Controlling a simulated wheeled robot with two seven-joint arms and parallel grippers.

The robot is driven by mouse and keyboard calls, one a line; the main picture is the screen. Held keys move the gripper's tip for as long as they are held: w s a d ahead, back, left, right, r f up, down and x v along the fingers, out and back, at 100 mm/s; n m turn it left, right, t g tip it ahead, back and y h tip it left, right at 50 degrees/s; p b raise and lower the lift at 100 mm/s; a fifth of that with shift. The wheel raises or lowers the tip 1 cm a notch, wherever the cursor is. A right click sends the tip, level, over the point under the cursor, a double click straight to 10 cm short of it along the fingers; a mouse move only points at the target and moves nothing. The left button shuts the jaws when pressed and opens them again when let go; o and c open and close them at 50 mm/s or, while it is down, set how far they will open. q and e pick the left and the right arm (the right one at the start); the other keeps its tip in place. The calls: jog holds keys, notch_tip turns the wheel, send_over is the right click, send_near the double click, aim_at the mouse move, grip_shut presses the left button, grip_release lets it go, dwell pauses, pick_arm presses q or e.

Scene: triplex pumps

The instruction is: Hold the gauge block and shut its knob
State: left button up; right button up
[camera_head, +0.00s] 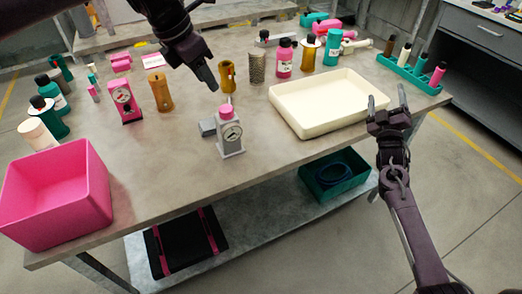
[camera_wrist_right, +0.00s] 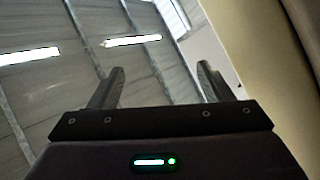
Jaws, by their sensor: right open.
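The gauge block (camera_head: 231,148) is a small grey upright block with a round white dial on its front and a pink knob (camera_head: 227,111) on top. It stands near the middle of the table, with a grey piece at its left side. My left gripper (camera_head: 212,86) points down above and slightly left of the knob, apart from it. Its fingers overlap in the head view, so their gap is unclear. My right gripper (camera_head: 387,101) is open and empty, pointing up at the table's right front edge. Its spread fingers also show in the right wrist view (camera_wrist_right: 160,88), against the ceiling.
A cream tray (camera_head: 290,119) lies right of the gauge block. A pink gauge (camera_head: 125,102) and an amber cylinder (camera_head: 159,92) stand to the left. A pink bin (camera_head: 55,205) sits at the left front corner. Several bottles stand behind. The table before the block is clear.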

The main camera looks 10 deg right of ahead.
jog(key=a+r+y, duration=0.3)
jog(key=a+y, duration=0.2)
jog(key=a, duration=1.1)
jog(key=m+g+y, duration=0.2)
jog(key=y, duration=0.5)
send_over(233, 137)
jog(key=s+d, duration=0.3)
jog(key=d, duration=0.1)
jog(key=f, duration=0.1)
jog(key=s+a+f+g, duration=0.1)
jog(key=f, duration=0.1)
jog(key=s+a+f+m+g, duration=0.1)
jog(key=f, duration=0.1)
jog(key=shift+s+f+h, duration=0.1)
jog(key=shift+s+h, duration=0.1)
jog(key=shift+h, duration=0.2)
jog(key=shift+w+a+f, duration=0.15)
jog(key=shift+f, duration=0.05)
jog(key=shift+w+a, duration=0.1)
jog(key=shift+w, duration=0.25)
jog(key=x, duration=0.6)
jog(key=shift+w+a+f, duration=0.1)
jog(key=shift+w+f, duration=0.05)
jog(key=shift+w, duration=0.15)
jog(key=shift+c, duration=0.3)
